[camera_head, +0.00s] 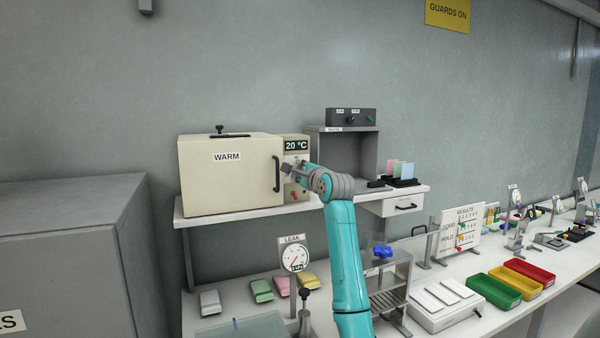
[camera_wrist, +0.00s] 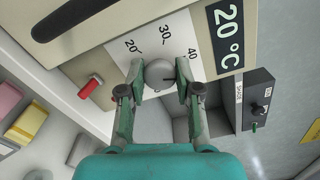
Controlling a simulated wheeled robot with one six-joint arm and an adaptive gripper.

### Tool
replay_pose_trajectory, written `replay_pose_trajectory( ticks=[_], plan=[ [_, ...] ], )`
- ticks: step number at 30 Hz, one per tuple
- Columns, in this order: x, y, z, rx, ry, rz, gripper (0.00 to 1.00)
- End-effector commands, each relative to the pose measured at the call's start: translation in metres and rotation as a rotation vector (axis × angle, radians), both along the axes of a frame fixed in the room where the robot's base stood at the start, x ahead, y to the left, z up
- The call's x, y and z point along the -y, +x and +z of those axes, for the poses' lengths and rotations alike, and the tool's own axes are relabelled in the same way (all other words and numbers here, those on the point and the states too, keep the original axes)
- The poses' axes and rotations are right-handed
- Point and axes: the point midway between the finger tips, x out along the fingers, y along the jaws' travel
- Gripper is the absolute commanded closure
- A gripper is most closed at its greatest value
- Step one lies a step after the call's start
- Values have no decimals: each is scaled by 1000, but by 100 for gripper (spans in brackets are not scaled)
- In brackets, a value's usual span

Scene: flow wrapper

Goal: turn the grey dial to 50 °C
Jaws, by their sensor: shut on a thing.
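The grey dial (camera_wrist: 160,75) sits on the white scale panel of the warming box (camera_head: 230,180), with the numbers 20, 30 and 40 visible beside it in the wrist view. My gripper (camera_wrist: 160,88) has its two fingers on either side of the dial and is shut on it. The dark mark on the dial shows, but I cannot tell exactly which number it points to. The display (camera_wrist: 228,38) reads 20 °C, and it also shows in the head view (camera_head: 296,146). Any 50 mark is hidden. In the head view my gripper (camera_head: 289,170) covers the dial.
A red switch (camera_wrist: 91,86) juts from the panel near the dial. The box's black door handle (camera_head: 277,174) is just left of my gripper. A dark control box (camera_head: 350,116) stands on the shelf unit to the right. A gauge marked LEAK (camera_head: 295,257) stands below.

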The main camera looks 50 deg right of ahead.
Motion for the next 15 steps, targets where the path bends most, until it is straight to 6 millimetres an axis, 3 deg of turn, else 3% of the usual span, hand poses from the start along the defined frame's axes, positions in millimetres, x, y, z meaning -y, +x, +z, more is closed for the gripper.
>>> replay_pose_trajectory(
  ticks=[15],
  plan=[
    [1, 0, -1, 238, 395, -1, 100]
  ],
)
